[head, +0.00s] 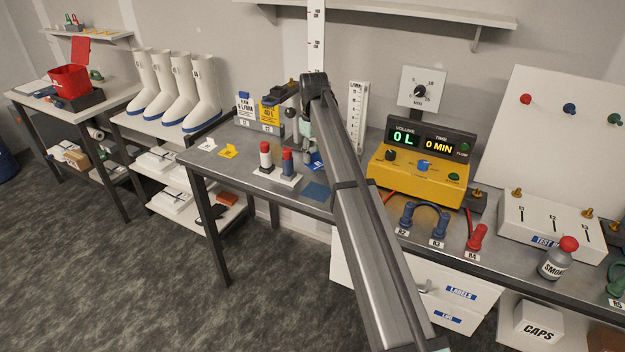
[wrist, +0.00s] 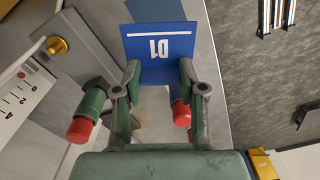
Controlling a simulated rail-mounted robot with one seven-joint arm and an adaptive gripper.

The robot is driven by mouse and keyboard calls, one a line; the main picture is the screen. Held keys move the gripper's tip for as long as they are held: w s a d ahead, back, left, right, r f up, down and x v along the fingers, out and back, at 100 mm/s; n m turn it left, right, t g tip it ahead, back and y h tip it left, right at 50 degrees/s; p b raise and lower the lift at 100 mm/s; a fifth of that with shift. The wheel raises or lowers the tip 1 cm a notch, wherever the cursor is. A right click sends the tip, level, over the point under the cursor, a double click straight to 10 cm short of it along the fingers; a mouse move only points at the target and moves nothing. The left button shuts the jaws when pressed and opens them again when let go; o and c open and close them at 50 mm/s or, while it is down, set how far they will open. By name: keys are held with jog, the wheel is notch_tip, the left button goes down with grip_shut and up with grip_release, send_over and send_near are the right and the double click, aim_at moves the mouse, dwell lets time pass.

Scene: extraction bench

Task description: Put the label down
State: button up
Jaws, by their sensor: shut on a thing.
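In the head view my gripper (head: 304,128) is over the back of the bench, mostly hidden by my arm. A small part of the blue label (head: 316,160) shows below it. I cannot tell whether the label touches the bench. A flat blue square (head: 317,191) lies on the bench nearer the front edge.
A yellow meter box (head: 415,180) is to the right. Bare bench (head: 235,170) shows at front left.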

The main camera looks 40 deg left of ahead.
aim_at(313, 188)
notch_tip(313, 188, down, 11)
jog(key=shift+r+p, duration=0.1)
jog(key=shift+p, duration=0.9)
jog(key=o, duration=0.7)
jog(key=shift+f, duration=0.2)
notch_tip(313, 188, up, 12)
jog(key=shift+r+b, duration=0.15)
jog(key=shift+b, duration=1.1)
